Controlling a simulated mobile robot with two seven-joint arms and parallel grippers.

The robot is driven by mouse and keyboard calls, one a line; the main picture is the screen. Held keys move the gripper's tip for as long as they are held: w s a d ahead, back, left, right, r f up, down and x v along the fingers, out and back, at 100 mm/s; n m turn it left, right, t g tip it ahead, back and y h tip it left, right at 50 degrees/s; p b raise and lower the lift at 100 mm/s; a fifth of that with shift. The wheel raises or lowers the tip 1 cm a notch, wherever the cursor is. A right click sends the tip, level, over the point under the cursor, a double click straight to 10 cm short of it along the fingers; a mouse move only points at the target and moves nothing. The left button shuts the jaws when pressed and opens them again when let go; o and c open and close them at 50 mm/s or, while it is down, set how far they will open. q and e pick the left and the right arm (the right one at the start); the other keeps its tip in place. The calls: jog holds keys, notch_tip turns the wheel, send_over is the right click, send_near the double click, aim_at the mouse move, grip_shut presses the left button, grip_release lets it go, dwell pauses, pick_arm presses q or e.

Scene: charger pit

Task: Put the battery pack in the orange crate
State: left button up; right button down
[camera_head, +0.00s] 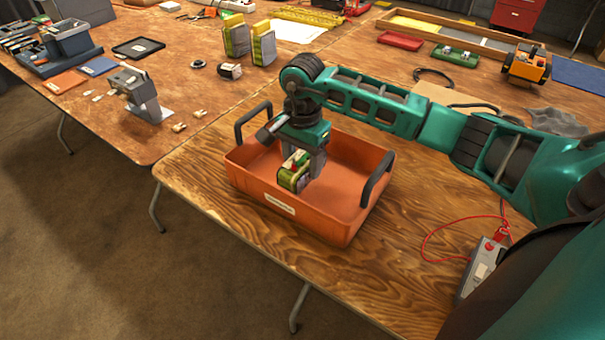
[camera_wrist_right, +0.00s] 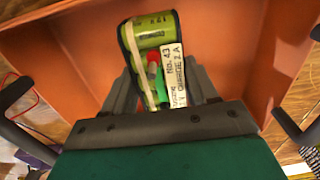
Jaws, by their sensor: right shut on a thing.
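The orange crate (camera_head: 326,229) stands on the near wooden table, with a black handle on each side and a white label on its front wall. My right gripper (camera_head: 302,172) is over the crate's inside, fingers pointing down. It is shut on the green battery pack (camera_head: 293,172), which has a white label and red and green parts. In the right wrist view the battery pack (camera_wrist_right: 153,55) is between the two grey fingers (camera_wrist_right: 165,90), with the orange crate (camera_wrist_right: 85,50) behind it. I cannot tell whether the pack touches the crate floor. My left gripper is not in view.
A grey box with a red wire (camera_head: 480,270) lies at the table's right. Two green-and-yellow packs (camera_head: 262,47) stand on the far left table near a grey clamp-like device (camera_head: 140,95). An orange toy-like vehicle (camera_head: 527,65) stands at the upper right. Bare wood lies before the crate.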

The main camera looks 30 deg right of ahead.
aim_at(302, 173)
notch_tip(302, 173, down, 3)
jog(key=shift+f, duration=0.5)
jog(key=shift+f+b, duration=0.1)
jog(key=shift+b, duration=0.2)
jog(key=shift+c, duration=1.6)
grip_release()
jog(key=shift+f, duration=0.1)
